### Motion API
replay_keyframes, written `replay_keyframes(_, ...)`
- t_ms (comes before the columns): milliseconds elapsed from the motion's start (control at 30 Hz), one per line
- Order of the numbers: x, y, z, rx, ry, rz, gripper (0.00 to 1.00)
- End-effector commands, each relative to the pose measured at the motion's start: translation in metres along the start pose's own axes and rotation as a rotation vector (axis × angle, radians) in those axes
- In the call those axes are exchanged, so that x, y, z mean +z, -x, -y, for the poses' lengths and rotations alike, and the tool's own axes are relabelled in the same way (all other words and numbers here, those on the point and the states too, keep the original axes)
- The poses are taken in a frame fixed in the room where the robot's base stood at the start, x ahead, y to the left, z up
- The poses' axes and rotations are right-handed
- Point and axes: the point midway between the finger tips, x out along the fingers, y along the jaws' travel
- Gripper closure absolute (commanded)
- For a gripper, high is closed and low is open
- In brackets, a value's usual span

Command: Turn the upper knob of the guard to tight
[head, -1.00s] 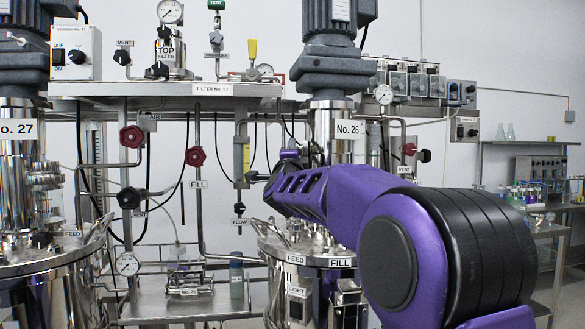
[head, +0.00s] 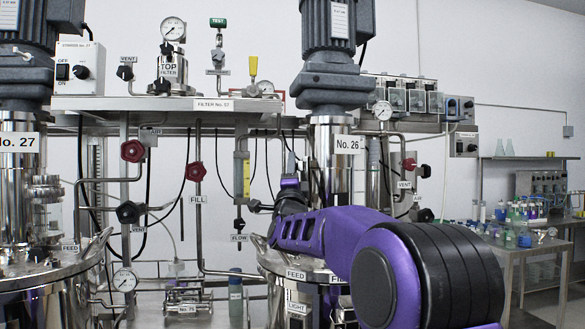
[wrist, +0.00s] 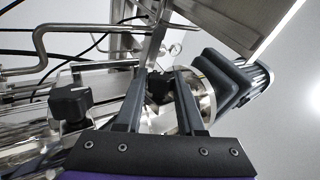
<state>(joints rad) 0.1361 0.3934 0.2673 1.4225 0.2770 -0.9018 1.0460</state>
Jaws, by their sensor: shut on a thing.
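In the wrist view, my gripper (wrist: 160,76) has its two dark fingers on either side of a small black knob (wrist: 157,88) and is shut on it. This knob is on the side nearer the grey stirrer motor (wrist: 232,80), so it looks like the guard's upper knob. A second, larger black knob (wrist: 72,103) lies to the left, apart from the fingers. The guard's shape and any tight mark are hard to make out. In the head view, my purple arm reaches to the No. 26 stirrer column (head: 332,165), and it hides the fingers and the knob.
The No. 27 vessel (head: 45,290) stands at the left. A pipe rack with red valve wheels (head: 132,151) and a shelf (head: 150,103) stand between the two vessels. A side table (head: 545,250) with bottles is at the right. A metal plate (wrist: 222,22) lies close above the fingers in the wrist view.

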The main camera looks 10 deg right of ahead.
Motion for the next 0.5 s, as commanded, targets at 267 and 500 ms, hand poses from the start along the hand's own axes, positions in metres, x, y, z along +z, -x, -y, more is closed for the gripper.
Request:
replay_keyframes(267, -0.0007, -0.0006, 0.0013, -0.002, 0.0, -0.002, 0.33)
replay_keyframes(500, -0.0003, -0.0002, -0.0001, 0.001, 0.0, -0.001, 0.32)
